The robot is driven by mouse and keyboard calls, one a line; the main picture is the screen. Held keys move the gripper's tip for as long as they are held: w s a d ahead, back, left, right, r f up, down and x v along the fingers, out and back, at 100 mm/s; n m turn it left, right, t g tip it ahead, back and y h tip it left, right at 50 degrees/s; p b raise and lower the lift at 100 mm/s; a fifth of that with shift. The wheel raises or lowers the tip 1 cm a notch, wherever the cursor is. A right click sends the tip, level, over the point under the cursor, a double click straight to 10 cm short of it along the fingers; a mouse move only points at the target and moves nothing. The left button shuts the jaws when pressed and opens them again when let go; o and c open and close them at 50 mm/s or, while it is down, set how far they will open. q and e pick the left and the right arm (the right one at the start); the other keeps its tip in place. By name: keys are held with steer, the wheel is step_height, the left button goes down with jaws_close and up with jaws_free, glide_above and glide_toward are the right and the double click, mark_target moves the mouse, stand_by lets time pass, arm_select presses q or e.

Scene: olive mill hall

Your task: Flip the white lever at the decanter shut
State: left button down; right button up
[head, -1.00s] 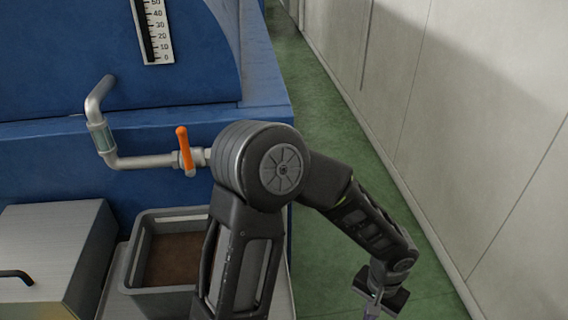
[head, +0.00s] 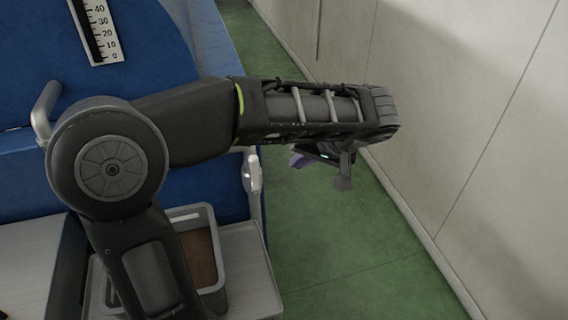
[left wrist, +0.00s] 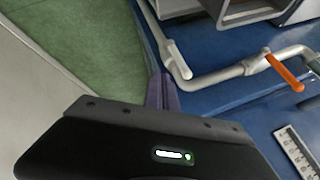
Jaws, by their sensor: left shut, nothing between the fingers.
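The white lever (head: 252,173) is on the pipe at the right-hand edge of the blue decanter (head: 200,30) in the head view. In the left wrist view the white lever (left wrist: 179,60) lies roughly along its pipe, close to the pipe bend. My left gripper (head: 300,159) is to the right of the lever in the head view, over the green floor, and mostly hidden under my forearm. Its purple fingers (left wrist: 162,92) are shut and empty in the left wrist view, apart from the lever. My right gripper is not in view.
An orange lever (left wrist: 284,72) is on the same pipe in the left wrist view; my arm hides it in the head view. A grey bin (head: 205,215) stands below. The green floor (head: 340,235) is clear up to the pale wall (head: 480,130).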

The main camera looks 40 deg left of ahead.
mark_target(255, 176)
arm_select(q)
steer(key=a+f+b, duration=0.4)
steer(key=a+f, duration=0.3)
steer(key=a, duration=0.2)
steer(key=shift+f, duration=0.35)
steer(key=shift+a, duration=0.15)
steer(key=shift+s+a+b, duration=0.15)
steer(key=shift+b, duration=0.45)
